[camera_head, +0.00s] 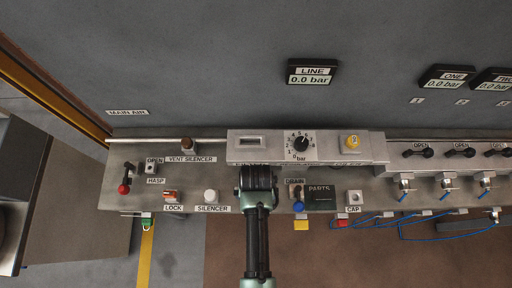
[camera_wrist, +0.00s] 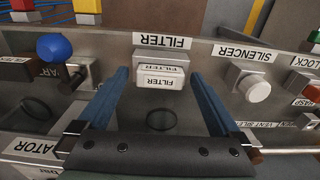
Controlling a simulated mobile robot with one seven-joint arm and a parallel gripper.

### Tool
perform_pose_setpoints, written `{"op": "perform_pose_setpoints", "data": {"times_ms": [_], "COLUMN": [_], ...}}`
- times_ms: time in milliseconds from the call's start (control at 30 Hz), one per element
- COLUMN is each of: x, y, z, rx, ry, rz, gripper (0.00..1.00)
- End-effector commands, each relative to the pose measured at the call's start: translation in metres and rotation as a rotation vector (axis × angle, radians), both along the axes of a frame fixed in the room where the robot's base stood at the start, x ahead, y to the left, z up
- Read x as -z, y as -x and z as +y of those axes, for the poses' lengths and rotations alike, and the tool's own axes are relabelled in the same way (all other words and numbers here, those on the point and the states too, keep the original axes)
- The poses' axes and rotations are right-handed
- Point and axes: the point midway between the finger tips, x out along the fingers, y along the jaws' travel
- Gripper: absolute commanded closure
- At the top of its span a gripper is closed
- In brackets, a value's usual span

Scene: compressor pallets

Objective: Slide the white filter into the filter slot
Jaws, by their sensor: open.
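The white filter (camera_wrist: 162,71) is a small block with a FILTER label, sitting on the grey shelf just in front of a larger FILTER label. In the head view it is hidden behind my arm. My gripper (camera_wrist: 160,75) is open, with its two blue fingers apart, one on each side of the filter. I cannot tell whether either finger touches it. In the head view my gripper (camera_head: 258,178) is over the shelf, in front of the pale panel. A rectangular slot (camera_head: 250,142) shows in that panel, just above my gripper; no label on it is readable.
Beside my gripper stand the white silencer knob (camera_head: 210,196) and the blue-knobbed drain valve (camera_head: 298,204). The pale panel (camera_head: 330,157) with a bar dial (camera_head: 301,144) rises behind. A dark PARTS tray (camera_head: 321,197) and a cap (camera_head: 354,197) lie to the right.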

Motion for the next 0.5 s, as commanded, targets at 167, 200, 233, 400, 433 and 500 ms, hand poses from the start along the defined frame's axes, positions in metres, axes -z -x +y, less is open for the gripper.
{"op": "perform_pose_setpoints", "data": {"times_ms": [167, 200, 233, 400, 433, 500], "x": [-0.0011, -0.0009, -0.0006, 0.0000, 0.0000, 0.0000], "y": [0.0000, 0.0001, 0.0001, 0.0000, 0.0000, 0.0000], "z": [0.0000, 0.0000, 0.0000, 0.0000, 0.0000, 0.0000], "rx": [0.000, 0.000, 0.000, 0.000, 0.000, 0.000], "ry": [0.000, 0.000, 0.000, 0.000, 0.000, 0.000], "rz": [0.001, 0.001, 0.001, 0.000, 0.000, 0.000], "gripper": [0.00, 0.00, 0.00, 0.00, 0.00, 0.13]}}
